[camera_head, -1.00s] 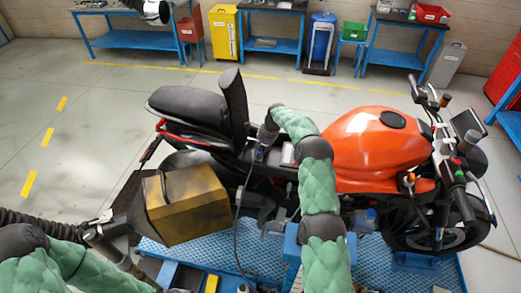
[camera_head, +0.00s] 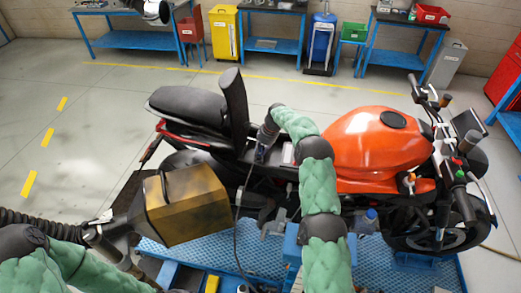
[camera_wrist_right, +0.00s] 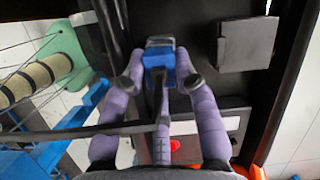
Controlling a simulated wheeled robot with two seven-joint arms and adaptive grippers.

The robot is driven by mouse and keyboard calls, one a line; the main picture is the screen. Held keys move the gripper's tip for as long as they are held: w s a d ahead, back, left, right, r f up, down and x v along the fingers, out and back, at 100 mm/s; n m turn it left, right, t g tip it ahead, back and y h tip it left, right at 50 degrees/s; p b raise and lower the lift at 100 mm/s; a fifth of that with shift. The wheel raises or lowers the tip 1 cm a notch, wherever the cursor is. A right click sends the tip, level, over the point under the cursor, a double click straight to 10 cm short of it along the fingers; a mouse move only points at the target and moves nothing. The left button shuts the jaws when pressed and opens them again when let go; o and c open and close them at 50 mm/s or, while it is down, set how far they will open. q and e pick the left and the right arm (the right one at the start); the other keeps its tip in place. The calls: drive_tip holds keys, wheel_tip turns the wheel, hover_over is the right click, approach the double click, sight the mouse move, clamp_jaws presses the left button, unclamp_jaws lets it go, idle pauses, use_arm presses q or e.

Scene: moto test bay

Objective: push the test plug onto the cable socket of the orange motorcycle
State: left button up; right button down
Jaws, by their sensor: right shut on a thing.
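The orange motorcycle (camera_head: 375,145) stands with its front wheel to the right. My right gripper (camera_head: 260,155) reaches down into the open frame behind the orange tank. In the right wrist view its purple fingers (camera_wrist_right: 161,78) are shut on the blue test plug (camera_wrist_right: 158,60), and a dark cable trails back from it. A grey block (camera_wrist_right: 160,42) sits at the plug's far end. I cannot tell whether it is the socket or part of the plug, nor whether they are joined. My left gripper (camera_head: 97,228) is at the lower left, beside a dark funnel; its jaws are unclear.
A brown-yellow box (camera_head: 187,204) with a dark funnel and ribbed hose is at the bike's rear. The cable (camera_head: 236,235) hangs down the near side over the blue platform (camera_head: 400,275).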

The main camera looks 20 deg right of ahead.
drive_tip(key=shift+f+b, duration=0.35)
drive_tip(key=shift+f, duration=0.2)
drive_tip(key=c, duration=0.9)
unclamp_jaws()
drive_tip(key=v, duration=1.2)
